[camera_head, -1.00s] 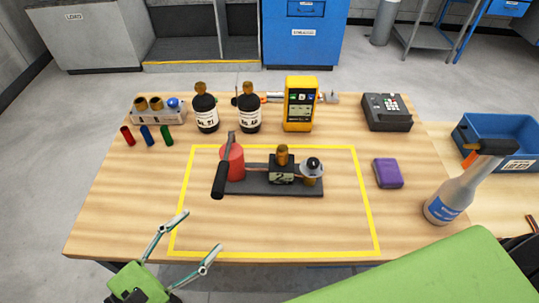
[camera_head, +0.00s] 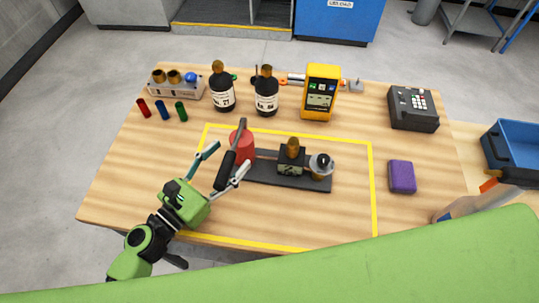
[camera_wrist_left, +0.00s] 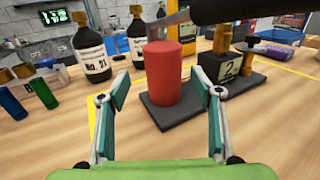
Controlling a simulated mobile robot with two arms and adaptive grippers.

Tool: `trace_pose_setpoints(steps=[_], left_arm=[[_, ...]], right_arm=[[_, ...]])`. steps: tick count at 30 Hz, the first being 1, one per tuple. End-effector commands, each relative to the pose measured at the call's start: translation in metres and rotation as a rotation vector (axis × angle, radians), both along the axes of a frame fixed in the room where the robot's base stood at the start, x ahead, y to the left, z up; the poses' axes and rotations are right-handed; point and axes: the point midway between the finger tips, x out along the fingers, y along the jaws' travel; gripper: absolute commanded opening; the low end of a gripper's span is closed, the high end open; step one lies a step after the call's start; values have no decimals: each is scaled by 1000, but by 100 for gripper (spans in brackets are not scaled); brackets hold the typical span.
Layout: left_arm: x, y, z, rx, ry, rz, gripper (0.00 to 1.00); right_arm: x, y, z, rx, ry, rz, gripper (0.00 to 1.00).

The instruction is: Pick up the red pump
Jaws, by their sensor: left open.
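The red pump (camera_head: 242,141) is an upright red cylinder at the left end of a dark base plate (camera_head: 300,182), inside the yellow outline. My left gripper (camera_head: 224,164) is open, just to the lower left of the pump. In the left wrist view the pump (camera_wrist_left: 163,73) stands ahead between the two open fingers (camera_wrist_left: 160,98), with a gap to each side. The lever's black handle (camera_wrist_left: 245,10) passes across the top right of that view. My right gripper is not in view.
Two dark bottles (camera_head: 222,92) (camera_head: 266,96), a yellow meter (camera_head: 320,92) and a socket rack (camera_head: 176,85) stand at the back. A purple block (camera_head: 402,177) and a spray bottle (camera_head: 470,203) are on the right. The brass-topped block (camera_head: 291,160) shares the plate.

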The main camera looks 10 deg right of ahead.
Motion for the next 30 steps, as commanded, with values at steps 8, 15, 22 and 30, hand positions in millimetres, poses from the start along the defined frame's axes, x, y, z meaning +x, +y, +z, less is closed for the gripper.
trace_pose_setpoints(steps=[8, 15, 22, 30], left_arm=[[23, -32, -2, -2, -1, -1, 59], [31, -41, -5, 0, 0, -1, 59], [30, -40, -5, 0, 0, -1, 33], [31, -42, 3, -15, -7, -4, 0]], right_arm=[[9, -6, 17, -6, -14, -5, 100], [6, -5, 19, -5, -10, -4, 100], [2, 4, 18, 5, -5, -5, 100], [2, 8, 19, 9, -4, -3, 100]])
